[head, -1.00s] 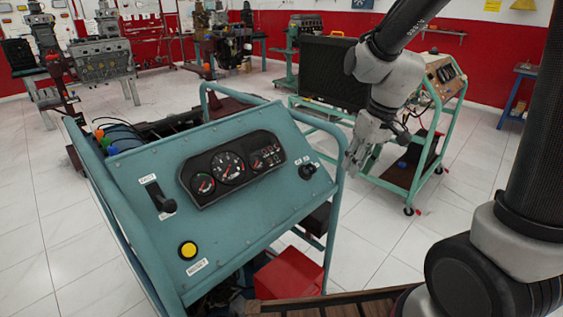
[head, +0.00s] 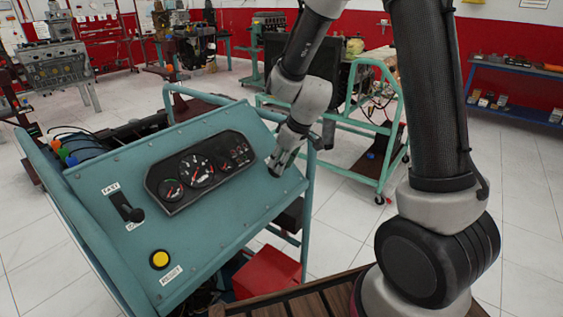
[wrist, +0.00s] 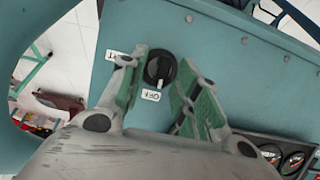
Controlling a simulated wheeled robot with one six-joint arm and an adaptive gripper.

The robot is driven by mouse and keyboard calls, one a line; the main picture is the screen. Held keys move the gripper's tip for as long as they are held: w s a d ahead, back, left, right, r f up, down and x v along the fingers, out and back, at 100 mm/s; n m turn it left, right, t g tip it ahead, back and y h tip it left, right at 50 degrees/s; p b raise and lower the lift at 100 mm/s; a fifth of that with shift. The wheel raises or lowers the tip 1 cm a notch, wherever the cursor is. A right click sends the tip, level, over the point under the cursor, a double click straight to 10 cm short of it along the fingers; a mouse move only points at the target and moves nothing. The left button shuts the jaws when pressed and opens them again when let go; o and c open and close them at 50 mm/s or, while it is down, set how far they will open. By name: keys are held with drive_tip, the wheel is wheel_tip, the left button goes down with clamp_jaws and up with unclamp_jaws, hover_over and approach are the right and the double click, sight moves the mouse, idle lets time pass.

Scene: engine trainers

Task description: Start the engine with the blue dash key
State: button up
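The blue dash panel (head: 216,218) stands at left in the head view, tilted toward me. Its key switch (wrist: 160,67) shows in the wrist view as a round black knob with a raised grip. An OFF label (wrist: 151,95) sits beside it. In the head view my gripper hides the switch. My gripper (head: 279,168) is at the right end of the panel, pointing down at it. In the wrist view its two green-padded fingers are apart, one on each side of the knob. I cannot tell whether they touch it.
The dash also carries a gauge cluster (head: 201,172), a black throttle lever (head: 126,207) and a yellow button (head: 160,259). A tube frame (head: 309,205) runs along its right side. A red box (head: 268,273) is below. A second green trainer cart (head: 352,174) stands behind.

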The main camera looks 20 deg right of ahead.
drive_tip(key=shift+f, duration=0.15)
clamp_jaws()
drive_tip(key=shift+m, duration=0.3)
drive_tip(key=m, duration=0.2)
drive_tip(key=m+y, duration=0.1)
drive_tip(key=shift+w+d+g, duration=0.15)
drive_tip(key=shift+d+g, duration=0.1)
drive_tip(key=shift+g, duration=0.15)
drive_tip(key=m+y, duration=0.1)
drive_tip(key=m, duration=0.2)
drive_tip(key=shift+d, duration=0.1)
drive_tip(key=m, duration=0.2)
drive_tip(key=m+y, duration=0.1)
drive_tip(key=shift+d+f+m+y, duration=0.15)
drive_tip(key=shift+m+y, duration=0.15)
drive_tip(key=shift+m, duration=0.1)
drive_tip(key=shift+d+f+m+y, duration=0.1)
drive_tip(key=shift+m+y, duration=0.4)
drive_tip(key=shift+m, duration=1.5)
drive_tip(key=shift+t, duration=0.3)
